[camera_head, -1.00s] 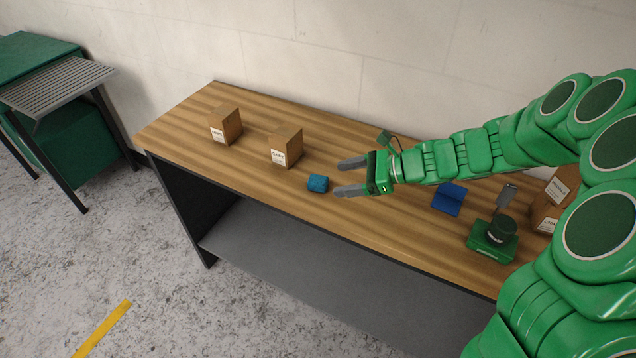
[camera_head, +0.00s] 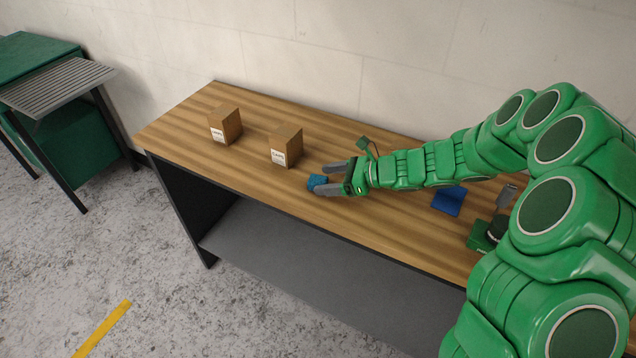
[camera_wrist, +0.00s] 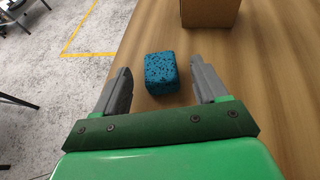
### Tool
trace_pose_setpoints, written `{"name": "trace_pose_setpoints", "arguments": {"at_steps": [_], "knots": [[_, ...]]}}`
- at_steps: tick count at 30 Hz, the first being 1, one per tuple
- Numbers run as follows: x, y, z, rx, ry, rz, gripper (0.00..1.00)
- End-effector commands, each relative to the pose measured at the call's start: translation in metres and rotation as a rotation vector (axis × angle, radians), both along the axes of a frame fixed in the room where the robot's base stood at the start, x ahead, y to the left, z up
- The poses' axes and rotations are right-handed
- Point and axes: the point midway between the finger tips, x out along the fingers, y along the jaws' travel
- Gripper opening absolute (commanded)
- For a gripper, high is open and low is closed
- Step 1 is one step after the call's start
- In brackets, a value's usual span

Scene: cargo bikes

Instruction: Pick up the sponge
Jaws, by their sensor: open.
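The sponge (camera_head: 317,182) is a small blue block with dark speckles. It lies on the wooden table (camera_head: 235,168) near its front edge. In the wrist view the sponge (camera_wrist: 161,73) sits between and slightly beyond my two grey fingers, with a gap on each side. My gripper (camera_head: 326,178) is open, low over the table, its fingers reaching toward the sponge from the right. In the wrist view my open gripper (camera_wrist: 163,85) holds nothing. In the head view the near finger partly overlaps the sponge.
Two cardboard boxes (camera_head: 286,145) (camera_head: 225,124) stand behind and left of the sponge. A blue angled object (camera_head: 449,200) and a green device (camera_head: 484,236) are to the right, partly behind my arm. A grey slatted rack (camera_head: 58,86) stands at the far left.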

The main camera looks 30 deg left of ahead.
Motion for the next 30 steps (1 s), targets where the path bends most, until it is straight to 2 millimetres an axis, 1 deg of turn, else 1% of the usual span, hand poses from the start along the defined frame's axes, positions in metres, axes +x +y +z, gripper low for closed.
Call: {"name": "trace_pose_setpoints", "arguments": {"at_steps": [3,7,10,15,16,26,27,30], "knots": [[-0.004,0.014,-0.008,-0.001,0.002,0.002,0.72],[-0.006,0.026,-0.013,-0.001,0.002,0.002,0.72],[-0.007,0.029,-0.014,0.0,0.002,0.001,0.72],[-0.006,0.029,-0.014,0.0,0.0,0.001,0.72],[-0.006,0.029,-0.014,0.0,0.0,0.001,0.71],[-0.006,0.029,-0.013,0.0,0.0,0.001,0.2],[-0.006,0.029,-0.013,0.0,0.0,0.001,0.18],[-0.006,0.029,-0.013,0.0,0.0,0.001,0.17]]}}
